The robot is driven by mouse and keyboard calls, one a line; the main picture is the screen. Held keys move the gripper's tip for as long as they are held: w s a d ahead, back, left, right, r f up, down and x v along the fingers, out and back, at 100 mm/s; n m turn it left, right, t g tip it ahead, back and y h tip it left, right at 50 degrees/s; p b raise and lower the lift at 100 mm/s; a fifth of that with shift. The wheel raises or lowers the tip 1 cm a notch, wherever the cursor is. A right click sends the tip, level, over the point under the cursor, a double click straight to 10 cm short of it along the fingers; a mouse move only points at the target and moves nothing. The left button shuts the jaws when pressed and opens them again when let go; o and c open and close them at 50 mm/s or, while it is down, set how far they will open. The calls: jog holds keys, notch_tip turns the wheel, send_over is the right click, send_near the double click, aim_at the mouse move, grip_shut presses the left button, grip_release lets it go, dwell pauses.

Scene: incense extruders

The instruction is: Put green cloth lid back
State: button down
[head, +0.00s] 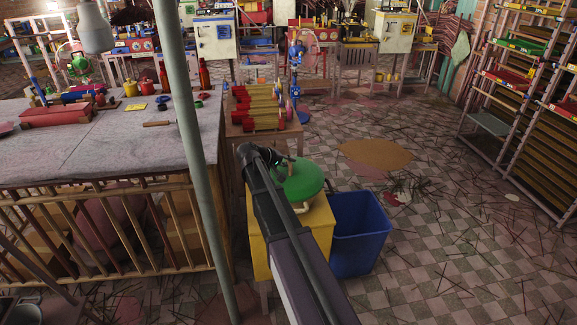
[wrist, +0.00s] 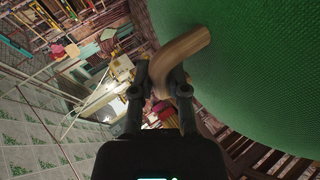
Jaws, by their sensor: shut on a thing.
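The green cloth lid (head: 303,180) is a round green disc in the head view, over the top of a yellow box-like stand (head: 318,238). I cannot tell whether it touches the stand. In the wrist view the lid's woven green surface (wrist: 255,75) fills the right side, and a curved wooden handle (wrist: 183,52) stands out from it. My gripper (wrist: 161,88) is shut on this handle, one finger on each side. In the head view my gripper (head: 280,163) is at the lid's upper left, and my arm hides part of the lid and stand.
A blue bin (head: 360,235) stands right of the yellow stand. A small table with red and yellow rollers (head: 258,107) is behind. A cloth-covered workbench (head: 90,140) and a grey-green post (head: 185,120) are at left. Shelving racks (head: 520,90) stand far right. Thin sticks litter the tiled floor.

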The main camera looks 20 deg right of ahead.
jog(key=shift+f, duration=0.15)
jog(key=c, duration=0.6)
grip_release()
jog(key=shift+c, duration=0.2)
jog(key=shift+r, duration=0.2)
jog(key=shift+a+r, duration=0.15)
jog(key=shift+p+v, duration=1.95)
jog(key=shift+v, duration=1.6)
jog(key=shift+s, duration=0.1)
jog(key=s+a+f+y, duration=0.3)
jog(key=s+a+y, duration=0.1)
jog(key=s, duration=0.4)
jog(key=s+a+f+g+y, duration=0.1)
jog(key=s+a+f+y, duration=0.2)
jog(key=s+a, duration=0.4)
jog(key=s+a+f+g+y, duration=0.1)
jog(key=s+a+f+y, duration=0.2)
jog(key=s, duration=0.6)
jog(key=a+y, duration=0.1)
jog(key=a, duration=0.1)
jog(key=shift+a+n+y, duration=0.25)
jog(key=shift+n+y, duration=0.05)
jog(key=shift+n, duration=0.1)
